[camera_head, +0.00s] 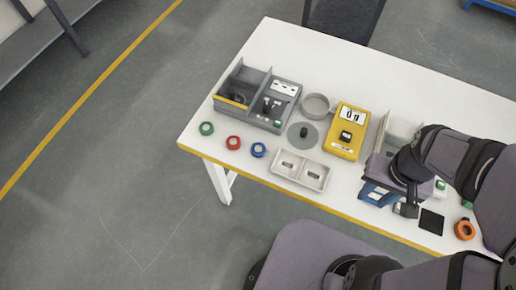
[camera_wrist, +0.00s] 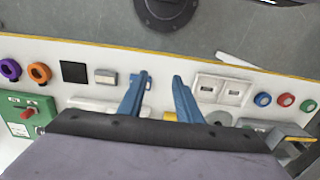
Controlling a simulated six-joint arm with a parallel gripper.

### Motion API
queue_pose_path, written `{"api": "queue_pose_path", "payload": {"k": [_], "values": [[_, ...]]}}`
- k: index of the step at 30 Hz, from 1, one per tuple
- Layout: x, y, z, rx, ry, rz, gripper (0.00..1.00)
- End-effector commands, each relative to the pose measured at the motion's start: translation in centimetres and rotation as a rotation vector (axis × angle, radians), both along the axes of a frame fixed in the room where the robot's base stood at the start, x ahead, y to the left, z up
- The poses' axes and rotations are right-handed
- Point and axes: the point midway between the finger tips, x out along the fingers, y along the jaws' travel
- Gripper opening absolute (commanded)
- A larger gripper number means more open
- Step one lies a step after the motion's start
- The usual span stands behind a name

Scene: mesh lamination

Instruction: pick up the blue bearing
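The blue bearing (camera_head: 258,149) is a small ring lying on the white table near its yellow front edge. It is at the right end of a row with a red ring (camera_head: 233,142) and a green ring (camera_head: 206,128). In the wrist view the blue bearing (camera_wrist: 263,99) lies to the right of my gripper, beyond the white two-pocket tray. My gripper (camera_wrist: 160,88) has two blue fingers spread apart with nothing between them. In the head view my gripper (camera_head: 377,194) is over the right part of the table, well away from the bearing.
The white two-pocket tray (camera_head: 299,170) stands between the bearing and my gripper. Behind are a grey divided bin (camera_head: 257,122), a round grey plate (camera_head: 303,135) and a yellow box (camera_head: 348,147). A black square (camera_head: 431,221) and an orange ring (camera_head: 464,229) lie at the right.

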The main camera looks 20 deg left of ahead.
Motion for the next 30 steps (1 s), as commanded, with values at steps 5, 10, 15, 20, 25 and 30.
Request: {"api": "queue_pose_path", "payload": {"k": [5,10,15,20,25,30], "values": [[0.0,0.0,0.0,0.000,0.000,0.000,0.31],[0.0,0.0,0.0,0.000,0.000,0.000,0.34],[0.0,0.0,0.0,0.000,0.000,0.000,0.59],[0.0,0.0,0.0,0.000,0.000,0.000,0.59],[0.5,0.9,-0.2,0.016,-0.011,0.002,0.59],[3.2,5.3,-1.2,0.094,-0.079,-0.003,0.59]]}}
